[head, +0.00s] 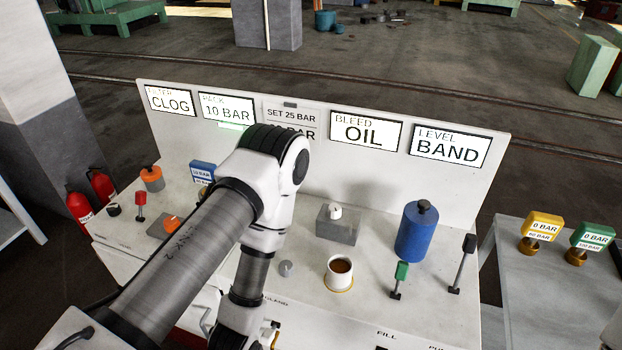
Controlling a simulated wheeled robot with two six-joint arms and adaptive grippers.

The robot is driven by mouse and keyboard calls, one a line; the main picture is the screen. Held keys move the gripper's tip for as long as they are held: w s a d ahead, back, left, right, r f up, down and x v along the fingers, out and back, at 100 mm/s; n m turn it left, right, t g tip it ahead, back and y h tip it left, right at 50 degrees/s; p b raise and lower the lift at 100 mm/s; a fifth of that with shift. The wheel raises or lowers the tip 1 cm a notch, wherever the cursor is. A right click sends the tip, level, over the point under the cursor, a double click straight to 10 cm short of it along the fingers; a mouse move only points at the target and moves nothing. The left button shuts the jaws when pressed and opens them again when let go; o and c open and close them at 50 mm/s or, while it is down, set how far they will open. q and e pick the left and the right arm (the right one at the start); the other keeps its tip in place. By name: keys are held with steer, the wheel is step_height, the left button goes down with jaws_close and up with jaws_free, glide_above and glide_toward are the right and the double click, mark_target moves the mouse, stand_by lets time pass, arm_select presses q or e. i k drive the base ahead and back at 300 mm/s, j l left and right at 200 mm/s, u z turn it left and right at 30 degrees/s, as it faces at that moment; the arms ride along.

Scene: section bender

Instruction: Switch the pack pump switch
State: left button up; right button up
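The white bench panel (310,290) carries several controls, but I cannot tell which one is the pack pump switch. A PACK sign (228,107) on the back board reads 10 BAR, with a green glow below it. A label starting "PU" is cut off at the bottom edge, right of FILL. A green-handled lever (401,271) and a black-handled lever (466,247) stand upright at the right. A red-handled lever (140,200) stands at the left. My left arm crosses the panel and bends down in front of it, hiding its middle-left part. Neither gripper's fingers show.
A coffee cup (340,270), a blue cylinder (416,234) and a grey block (337,225) with a white knob stand on the panel. An orange knob (172,223) is left of my arm. A side table (535,285) holds yellow and green 0 BAR gauges.

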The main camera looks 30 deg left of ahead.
mark_target(114, 209)
steer(key=u, duration=2.1)
steer(key=i+z, duration=0.1)
steer(key=z, duration=0.4)
steer(key=i+j+z, duration=0.25)
steer(key=j, duration=0.35)
steer(key=i+j+z, duration=0.1)
steer(key=i+j, duration=0.15)
steer(key=i+j+z, duration=0.1)
steer(key=j, duration=0.3)
steer(key=i+j+z, duration=0.1)
steer(key=j, duration=0.25)
steer(key=i+j+z, duration=0.15)
steer(key=j, duration=0.2)
steer(key=i, duration=0.05)
